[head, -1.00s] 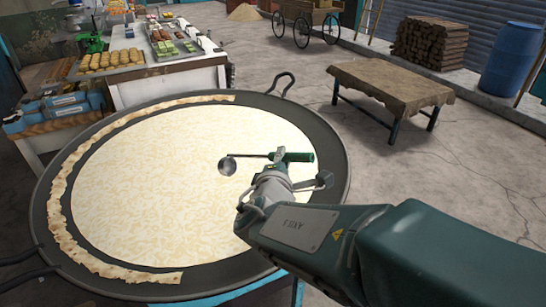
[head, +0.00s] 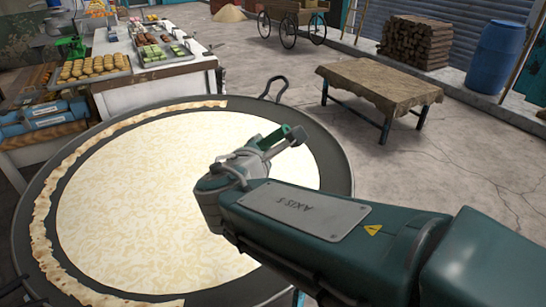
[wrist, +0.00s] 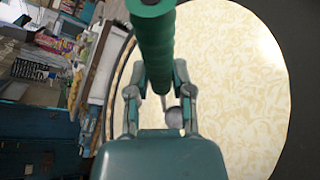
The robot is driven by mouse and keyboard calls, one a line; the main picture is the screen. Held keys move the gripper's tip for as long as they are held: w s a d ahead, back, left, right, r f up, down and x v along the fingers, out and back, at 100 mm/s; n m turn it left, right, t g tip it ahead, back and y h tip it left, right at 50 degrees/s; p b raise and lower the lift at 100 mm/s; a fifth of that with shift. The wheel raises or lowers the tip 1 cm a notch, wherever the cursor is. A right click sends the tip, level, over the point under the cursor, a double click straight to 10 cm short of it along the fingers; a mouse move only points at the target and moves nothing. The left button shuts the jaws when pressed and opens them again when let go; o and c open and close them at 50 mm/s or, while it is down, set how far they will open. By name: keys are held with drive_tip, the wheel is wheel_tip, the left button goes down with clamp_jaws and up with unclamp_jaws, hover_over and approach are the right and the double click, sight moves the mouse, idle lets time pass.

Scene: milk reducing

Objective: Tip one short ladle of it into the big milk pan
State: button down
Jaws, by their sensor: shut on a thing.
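The big milk pan (head: 333,170) is a wide dark round pan filled with pale cream milk (head: 140,210). A browned crust of skin lines its left side. My gripper (head: 280,142) is above the right part of the pan, shut on the green handle of the ladle (head: 291,134). In the wrist view the thick green handle (wrist: 155,45) stands between the fingers (wrist: 160,88). A small grey ladle bowl (wrist: 174,117) shows partly beyond the gripper, against the milk. The head view hides the bowl, and its contents cannot be seen.
A low cloth-covered table (head: 385,85) stands at the back right, apart from the pan. A white counter (head: 165,92) with trays of sweets stands behind the pan at left. The pan's loop handle (head: 274,88) sticks up at the back. A blue barrel (head: 495,57) is far right.

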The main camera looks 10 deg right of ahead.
drive_tip(key=w+a+r+n+g+h, duration=0.2)
drive_tip(key=w+a+r+n, duration=0.3)
drive_tip(key=w+a, duration=0.4)
drive_tip(key=shift+a+r+n+g+h, duration=0.2)
drive_tip(key=shift+a+n+g+h, duration=0.15)
drive_tip(key=shift+n+g, duration=0.45)
drive_tip(key=shift+s+a, duration=0.1)
drive_tip(key=shift+s, duration=0.05)
